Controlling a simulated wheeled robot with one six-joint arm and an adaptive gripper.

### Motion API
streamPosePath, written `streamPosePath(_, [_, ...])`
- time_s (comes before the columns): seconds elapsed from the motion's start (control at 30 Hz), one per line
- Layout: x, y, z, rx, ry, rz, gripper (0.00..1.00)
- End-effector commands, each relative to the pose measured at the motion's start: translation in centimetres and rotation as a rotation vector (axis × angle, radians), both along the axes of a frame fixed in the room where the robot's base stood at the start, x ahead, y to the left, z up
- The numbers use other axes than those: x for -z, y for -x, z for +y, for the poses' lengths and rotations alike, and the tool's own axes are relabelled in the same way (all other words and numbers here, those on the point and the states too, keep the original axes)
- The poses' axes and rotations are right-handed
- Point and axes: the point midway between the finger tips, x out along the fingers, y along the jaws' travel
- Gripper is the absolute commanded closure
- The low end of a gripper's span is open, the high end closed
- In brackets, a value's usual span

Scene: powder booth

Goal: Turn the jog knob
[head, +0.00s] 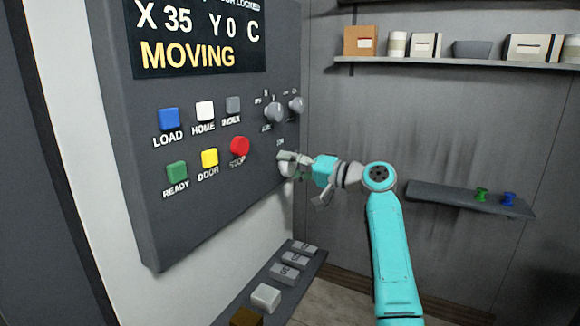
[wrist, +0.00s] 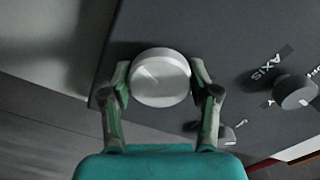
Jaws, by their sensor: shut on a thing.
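The jog knob is a round, light grey knob (wrist: 160,78) near the panel's edge in the wrist view. My gripper (wrist: 162,84) has one finger on each side of it and is shut on it. In the head view my gripper (head: 290,160) reaches the lower right of the dark control panel (head: 200,205), and the knob (head: 286,169) is partly hidden by the fingers. The display (head: 195,38) on the panel reads X 35, Y0, C and MOVING.
Two smaller knobs (head: 274,112) sit above my gripper. Coloured buttons, with a red STOP button (head: 240,146), lie to its left. A ledge with several blocks (head: 266,297) is below.

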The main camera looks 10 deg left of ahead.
Motion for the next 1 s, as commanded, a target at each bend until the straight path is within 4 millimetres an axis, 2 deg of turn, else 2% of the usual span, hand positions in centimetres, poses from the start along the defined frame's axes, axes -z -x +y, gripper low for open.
streamPosePath(0.5, [0.03,-0.04,-0.05,0.001,-0.150,0.415,0.74])
streamPosePath(1.0, [0.04,-0.06,-0.05,0.001,-0.209,0.578,0.74])
